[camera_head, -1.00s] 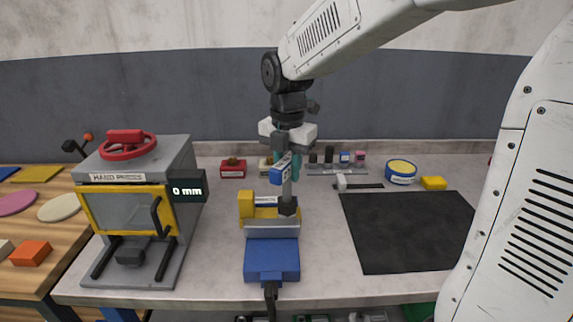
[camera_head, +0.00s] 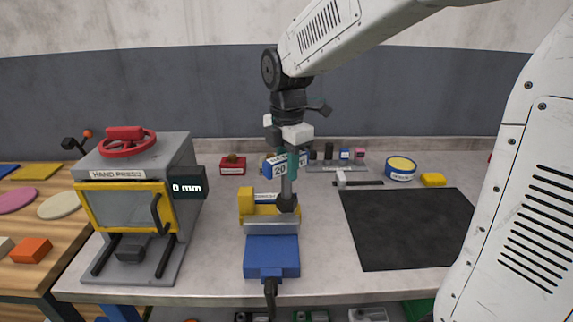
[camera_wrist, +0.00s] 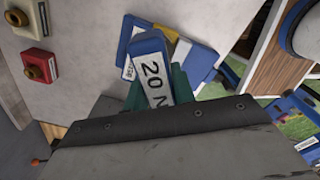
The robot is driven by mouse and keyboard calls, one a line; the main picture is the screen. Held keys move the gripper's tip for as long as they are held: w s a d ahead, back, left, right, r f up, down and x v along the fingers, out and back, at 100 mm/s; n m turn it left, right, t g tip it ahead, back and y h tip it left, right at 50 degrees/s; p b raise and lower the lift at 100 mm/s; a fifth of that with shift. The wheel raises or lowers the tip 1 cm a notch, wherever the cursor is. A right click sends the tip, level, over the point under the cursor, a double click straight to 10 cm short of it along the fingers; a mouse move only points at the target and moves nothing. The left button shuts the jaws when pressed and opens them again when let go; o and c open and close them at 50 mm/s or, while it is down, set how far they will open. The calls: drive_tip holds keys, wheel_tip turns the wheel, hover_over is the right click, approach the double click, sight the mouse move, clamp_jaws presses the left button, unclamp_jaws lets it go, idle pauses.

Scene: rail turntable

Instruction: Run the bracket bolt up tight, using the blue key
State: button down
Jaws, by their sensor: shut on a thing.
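In the wrist view, the key's blue head and "20 N" label (camera_wrist: 153,75) show between the fingers. Its grey shaft runs down to a dark socket end (camera_head: 288,203) at the yellow bracket (camera_head: 246,205). The bracket sits in a vise with a blue body (camera_head: 272,256) and a grey jaw. The bolt is hidden, so I cannot tell how the socket sits on it.
A hand press (camera_head: 140,215) reading "0 mm" stands at left. A black mat (camera_head: 410,230) lies at right. Behind are a red button box (camera_head: 233,165), a rack (camera_head: 335,168) of small pieces, a round yellow-topped tin (camera_head: 401,168) and a yellow block (camera_head: 433,180).

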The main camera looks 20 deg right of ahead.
drive_tip(key=m, duration=0.5)
drive_tip(key=shift+m, duration=0.3)
drive_tip(key=m, duration=0.4)
drive_tip(key=shift+s+m, duration=0.1)
drive_tip(key=shift+m, duration=0.3)
drive_tip(key=shift+m, duration=0.7)
